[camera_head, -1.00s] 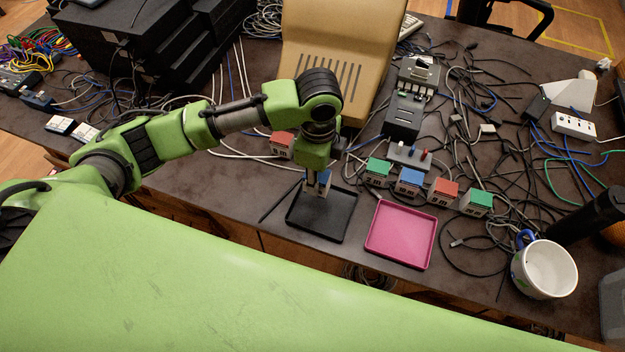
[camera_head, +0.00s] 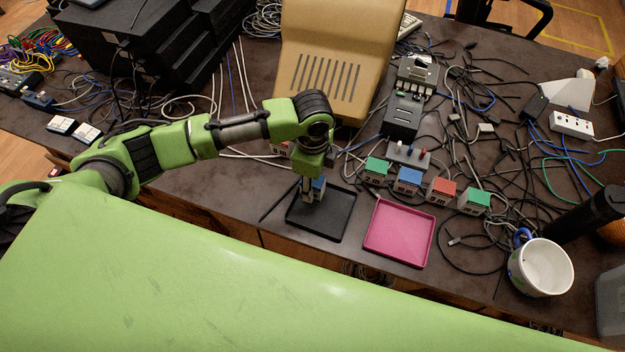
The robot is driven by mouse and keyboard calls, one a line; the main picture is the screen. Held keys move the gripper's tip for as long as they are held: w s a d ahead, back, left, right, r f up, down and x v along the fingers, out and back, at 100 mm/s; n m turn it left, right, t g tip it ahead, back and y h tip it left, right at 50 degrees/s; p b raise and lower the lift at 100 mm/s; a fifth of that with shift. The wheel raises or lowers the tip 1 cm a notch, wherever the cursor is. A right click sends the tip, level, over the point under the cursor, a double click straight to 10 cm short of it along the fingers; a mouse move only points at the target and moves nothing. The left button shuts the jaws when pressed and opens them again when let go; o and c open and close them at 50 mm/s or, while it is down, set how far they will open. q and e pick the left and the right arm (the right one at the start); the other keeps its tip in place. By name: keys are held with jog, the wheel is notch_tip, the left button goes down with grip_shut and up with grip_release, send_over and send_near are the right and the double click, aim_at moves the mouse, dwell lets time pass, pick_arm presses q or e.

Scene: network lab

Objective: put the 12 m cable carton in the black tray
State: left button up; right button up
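My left gripper (camera_head: 309,196) is over the left part of the black tray (camera_head: 335,222), pointing down. It appears shut on a small blue-topped carton (camera_head: 319,187), which the fingers partly hide. I cannot tell whether this carton touches the tray floor. More small cartons stand in a row to the right: a green one (camera_head: 376,170), a blue one (camera_head: 408,180), a red one (camera_head: 441,190) and another green one (camera_head: 474,201). A red carton (camera_head: 280,148) is partly hidden behind my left arm. The length labels are too small to read. My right gripper is not in view.
A pink tray (camera_head: 399,233) lies right of the black tray. A white mug (camera_head: 542,268) stands near the front right. A beige casing (camera_head: 338,60) stands behind my arm. Loose cables cover much of the dark table. A black rod-like thing lies left of the black tray.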

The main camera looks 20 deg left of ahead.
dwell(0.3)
pick_arm(q)
notch_tip(320, 180, up, 12)
jog(key=b, duration=0.1)
jog(key=shift+r, duration=0.15)
dwell(0.6)
